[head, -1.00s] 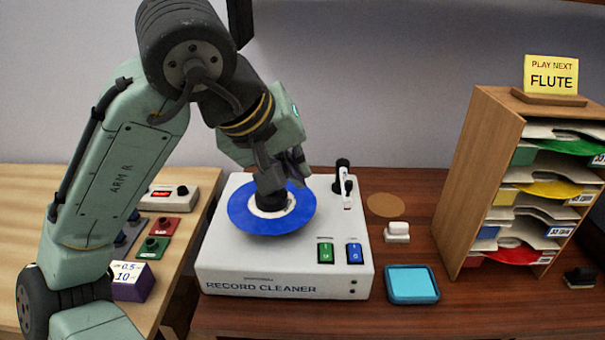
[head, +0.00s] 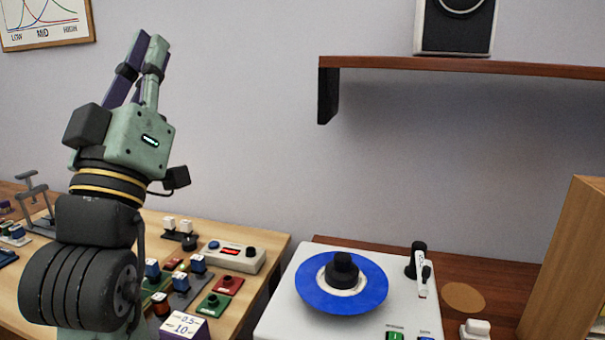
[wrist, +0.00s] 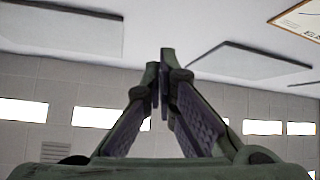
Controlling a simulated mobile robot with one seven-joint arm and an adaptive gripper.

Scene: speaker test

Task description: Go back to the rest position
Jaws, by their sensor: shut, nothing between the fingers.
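My gripper (head: 150,45) points up at the left of the head view, its fingers together and empty, well above the wooden table. In the wrist view its fingertips (wrist: 160,75) meet, with only ceiling and wall beyond. The record cleaner (head: 290,318) stands to the right of my arm. A blue record (head: 372,288) lies on it, with a black clamp or knob (head: 341,270) at its centre. My gripper is far from both.
A wooden table (head: 245,218) at left holds several small coloured parts and a grey box (head: 238,257) with a red display. A wall shelf (head: 450,65) with a speaker (head: 455,30) is at upper right. A wooden rack (head: 570,260) stands at the right edge. Air around my gripper is clear.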

